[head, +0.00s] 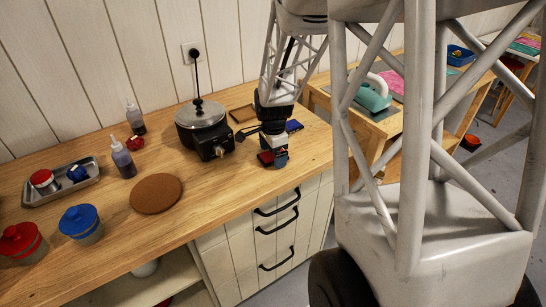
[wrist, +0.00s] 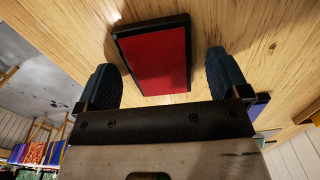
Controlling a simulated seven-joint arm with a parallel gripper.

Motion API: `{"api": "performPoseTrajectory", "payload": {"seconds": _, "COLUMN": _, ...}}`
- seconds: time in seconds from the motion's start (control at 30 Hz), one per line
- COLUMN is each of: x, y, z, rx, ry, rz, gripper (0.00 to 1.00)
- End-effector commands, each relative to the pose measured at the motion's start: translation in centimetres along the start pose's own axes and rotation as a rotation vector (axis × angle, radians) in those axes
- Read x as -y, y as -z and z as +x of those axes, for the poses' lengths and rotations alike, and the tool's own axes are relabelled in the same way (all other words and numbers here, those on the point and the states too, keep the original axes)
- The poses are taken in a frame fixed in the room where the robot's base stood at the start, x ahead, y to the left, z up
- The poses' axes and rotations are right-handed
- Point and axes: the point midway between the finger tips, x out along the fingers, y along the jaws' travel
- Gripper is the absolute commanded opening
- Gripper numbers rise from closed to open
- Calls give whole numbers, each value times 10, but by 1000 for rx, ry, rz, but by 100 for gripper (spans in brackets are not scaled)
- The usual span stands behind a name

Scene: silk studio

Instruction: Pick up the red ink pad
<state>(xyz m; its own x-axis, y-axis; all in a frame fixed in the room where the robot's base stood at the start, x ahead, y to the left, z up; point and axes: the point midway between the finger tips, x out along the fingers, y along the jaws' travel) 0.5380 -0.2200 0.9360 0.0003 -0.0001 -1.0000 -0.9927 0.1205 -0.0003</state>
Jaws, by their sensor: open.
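The red ink pad (wrist: 157,58) has a red face in a dark frame and lies on the wooden counter in the wrist view. My gripper (wrist: 164,76) is open, with one blue-tipped finger on either side of the pad and nothing held. In the head view the red pad (head: 265,157) shows in part at the counter's right end, and my gripper (head: 274,153) is right over it and hides much of it. I cannot tell whether the fingers touch the pad.
A blue pad (head: 293,126) lies just behind my gripper. A hot pot (head: 201,122) stands to the left, with a cork mat (head: 156,194) in front of it. Bottles, a metal tray (head: 63,184) and lidded jars stand further left. The counter's front edge is close.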

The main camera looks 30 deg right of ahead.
Motion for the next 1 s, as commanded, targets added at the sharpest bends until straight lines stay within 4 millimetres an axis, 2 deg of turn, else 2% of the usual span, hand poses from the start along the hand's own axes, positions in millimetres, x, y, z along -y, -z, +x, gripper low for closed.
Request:
{"api": "performPoseTrajectory", "payload": {"seconds": 0.5, "x": 0, "y": 0, "z": 0, "rx": 0, "ry": 0, "rz": 0, "gripper": 92}}
{"api": "performPoseTrajectory", "payload": {"seconds": 0.87, "x": 0, "y": 0, "z": 0, "rx": 0, "ry": 0, "rz": 0, "gripper": 37}}
{"api": "performPoseTrajectory", "payload": {"seconds": 1.0, "x": 0, "y": 0, "z": 0, "rx": 0, "ry": 0, "rz": 0, "gripper": 37}}
